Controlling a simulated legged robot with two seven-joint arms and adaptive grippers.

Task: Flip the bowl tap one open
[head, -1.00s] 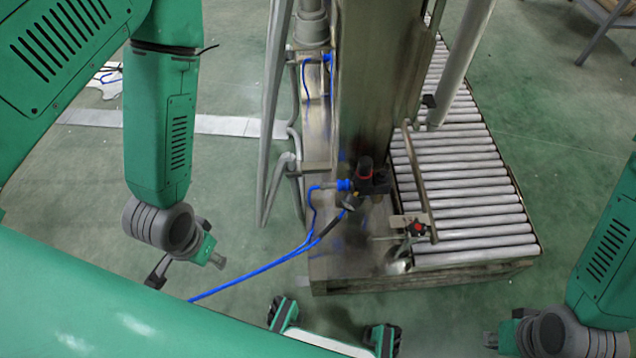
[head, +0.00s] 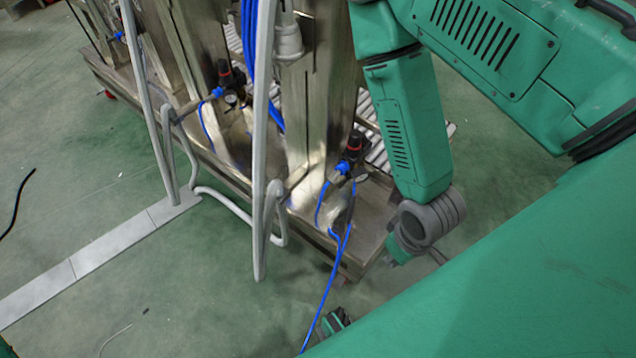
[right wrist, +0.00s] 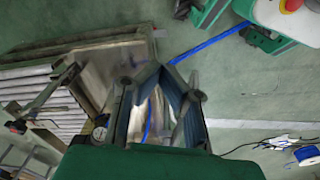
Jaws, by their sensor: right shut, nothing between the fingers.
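I cannot pick out a bowl tap for certain in either view. In the head view, a regulator with a red-and-black knob (head: 355,143) and blue hoses sits on the near steel column, left of my right arm. A similar regulator (head: 226,76) is on the column farther back. My right gripper (head: 402,250) is below and right of the near regulator, apart from it and mostly hidden behind its wrist. In the right wrist view its fingers (right wrist: 163,75) meet at the tips, empty.
A steel machine base (head: 345,262) with upright columns (head: 310,110) fills the middle. Grey bent pipes (head: 262,200) stand before it. A roller conveyor (right wrist: 35,90) shows in the right wrist view. A blue hose (head: 322,300) trails forward. Green floor (head: 150,260) is open at the left.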

